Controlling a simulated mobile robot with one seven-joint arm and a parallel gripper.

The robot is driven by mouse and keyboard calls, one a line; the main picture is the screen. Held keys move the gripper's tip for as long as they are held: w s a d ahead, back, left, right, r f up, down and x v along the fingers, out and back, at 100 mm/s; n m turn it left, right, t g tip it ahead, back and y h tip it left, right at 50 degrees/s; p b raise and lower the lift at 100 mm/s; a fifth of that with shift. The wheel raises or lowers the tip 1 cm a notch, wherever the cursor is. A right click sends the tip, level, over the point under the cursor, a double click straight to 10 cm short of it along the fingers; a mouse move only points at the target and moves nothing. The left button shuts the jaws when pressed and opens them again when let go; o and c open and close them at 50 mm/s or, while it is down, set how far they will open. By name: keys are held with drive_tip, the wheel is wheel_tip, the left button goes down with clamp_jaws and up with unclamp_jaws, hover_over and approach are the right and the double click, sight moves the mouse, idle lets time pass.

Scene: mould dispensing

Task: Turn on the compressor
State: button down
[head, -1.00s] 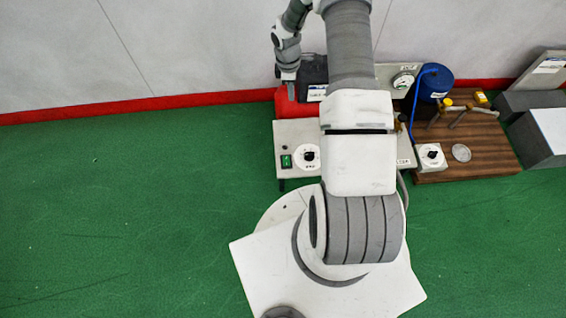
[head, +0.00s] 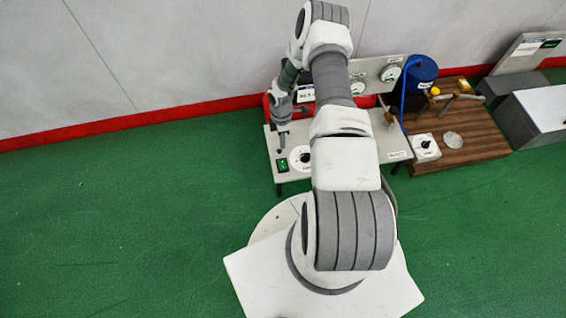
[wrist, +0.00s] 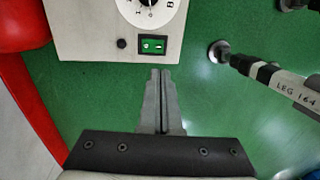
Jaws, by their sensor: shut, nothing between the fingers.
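A pale control panel (head: 400,150) bears a small green rocker switch (head: 283,163) at its front left corner and a white dial (head: 299,158) beside it. In the wrist view the green switch (wrist: 153,44) sits in a black frame just below the dial (wrist: 148,10). My gripper (head: 281,151) is shut and empty, pointing down near the switch. In the wrist view its fingertips (wrist: 161,72) show just below the panel's edge, apart from the switch in the picture. A red rounded body (wrist: 22,25) shows at the left there, perhaps the compressor; my arm hides much of it in the head view.
A wooden board (head: 465,130) with a dial box (head: 425,147) and a blue container (head: 421,72) stands to the right. Grey boxes (head: 535,118) lie farther right. The green floor (head: 120,220) at left is clear.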

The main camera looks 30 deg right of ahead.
sight(284, 168)
drive_tip(key=f+b, duration=0.1)
drive_tip(key=f, duration=0.3)
drive_tip(key=s+f+b, duration=0.1)
drive_tip(key=f+b, duration=0.1)
drive_tip(key=f, duration=0.3)
drive_tip(key=f+b, duration=0.2)
drive_tip(key=f, duration=0.3)
drive_tip(key=shift+s+a, duration=0.25)
drive_tip(key=shift+s, duration=0.1)
drive_tip(key=shift+s, duration=0.1)
drive_tip(key=shift+f, duration=0.1)
drive_tip(key=shift+w+d+b, duration=0.15)
drive_tip(key=shift+w+b, duration=0.45)
drive_tip(key=shift+w, duration=0.05)
drive_tip(key=shift+w+r, duration=0.15)
drive_tip(key=shift+r, duration=0.05)
drive_tip(key=shift+r, duration=0.2)
